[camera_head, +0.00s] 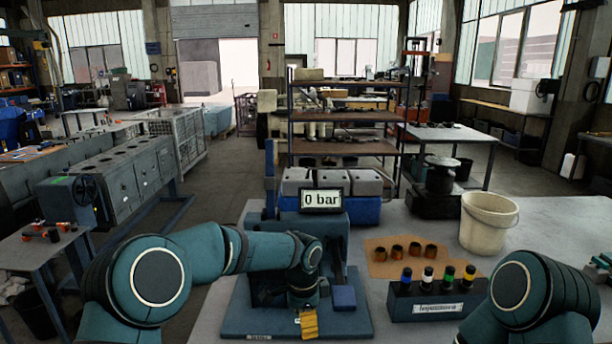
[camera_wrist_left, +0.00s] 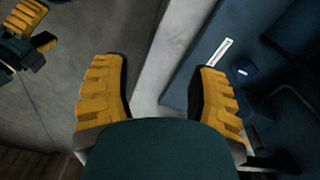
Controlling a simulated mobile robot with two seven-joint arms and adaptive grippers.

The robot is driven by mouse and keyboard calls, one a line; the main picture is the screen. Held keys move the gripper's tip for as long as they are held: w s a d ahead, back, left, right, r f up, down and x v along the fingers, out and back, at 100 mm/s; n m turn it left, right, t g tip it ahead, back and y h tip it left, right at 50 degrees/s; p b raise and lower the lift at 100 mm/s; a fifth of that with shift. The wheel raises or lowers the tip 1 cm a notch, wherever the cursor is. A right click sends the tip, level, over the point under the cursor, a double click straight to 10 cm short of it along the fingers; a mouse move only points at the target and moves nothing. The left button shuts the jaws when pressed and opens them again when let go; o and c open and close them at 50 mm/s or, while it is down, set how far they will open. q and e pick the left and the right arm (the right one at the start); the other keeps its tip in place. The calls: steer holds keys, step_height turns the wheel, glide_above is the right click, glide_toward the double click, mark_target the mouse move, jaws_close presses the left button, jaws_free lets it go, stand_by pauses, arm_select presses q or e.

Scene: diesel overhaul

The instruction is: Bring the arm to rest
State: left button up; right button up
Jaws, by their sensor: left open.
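My left gripper (camera_head: 309,324) has yellow ridged fingers and points down over the front of the blue base plate (camera_head: 245,318) of a test stand. In the left wrist view its two fingers (camera_wrist_left: 160,100) are wide apart with nothing between them. The bench edge and part of the blue plate lie beyond them. My left arm (camera_head: 270,252) reaches across in front of the stand, bent down at the wrist. My right arm (camera_head: 530,295) shows only as a rounded joint at lower right. Another yellow-fingered gripper (camera_wrist_left: 34,28), probably my right, is partly cut off in the left wrist view.
The stand's display (camera_head: 321,200) reads "0 bar". A labelled rack (camera_head: 437,308) holds several injectors with coloured bands. Several brass-coloured parts sit on a tan mat (camera_head: 378,268). A cream bucket (camera_head: 487,222) stands behind, right.

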arm_select(q)
steer(key=s+f+n+h, duration=0.2)
steer(key=s+f+n, duration=0.1)
steer(key=f, duration=0.7)
steer(key=s+a+f+n, duration=0.3)
steer(key=s+f+n, duration=0.1)
steer(key=s, duration=0.3)
steer(key=s+a+f+n+t+h+b, duration=0.1)
steer(key=s+a+f+n, duration=0.2)
steer(key=s+f+n, duration=0.1)
steer(key=s+a+f+n+t+b, duration=0.1)
steer(key=s+a+f+n, duration=0.3)
steer(key=s, duration=0.5)
steer(key=shift+s+f+n+h, duration=0.3)
steer(key=shift+f+n, duration=0.05)
steer(key=shift+n, duration=0.75)
arm_select(e)
step_height(320, 180, down, 3)
steer(key=shift+w+a+r, duration=0.1)
steer(key=shift+r, duration=0.05)
